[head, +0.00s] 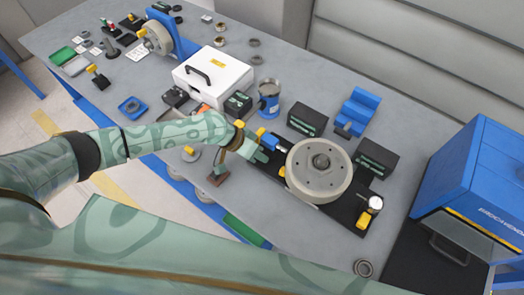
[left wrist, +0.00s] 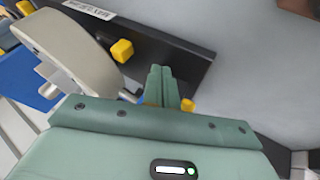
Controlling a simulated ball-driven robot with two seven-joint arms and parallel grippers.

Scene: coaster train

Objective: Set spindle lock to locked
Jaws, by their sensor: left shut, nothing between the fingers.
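A grey round disc with a central hub (head: 321,162) stands on a black base plate (head: 345,212); the disc also shows in the left wrist view (left wrist: 75,45). Yellow parts sit around it: a small block beside the disc (left wrist: 122,51), another close to my fingers (left wrist: 188,105), and one at the plate's right end (head: 362,222). I cannot tell which is the spindle lock, or its setting. My left gripper (head: 262,155) is shut and empty at the plate's left end; its fingertips (left wrist: 162,72) are over the plate. My right gripper is not in view.
A dial gauge (head: 375,204) stands at the plate's right end. Black boxes (head: 308,119) and a blue block (head: 357,110) lie behind the disc. A blue cup (head: 269,98), a white case (head: 213,80) and a blue cabinet (head: 470,185) stand nearby.

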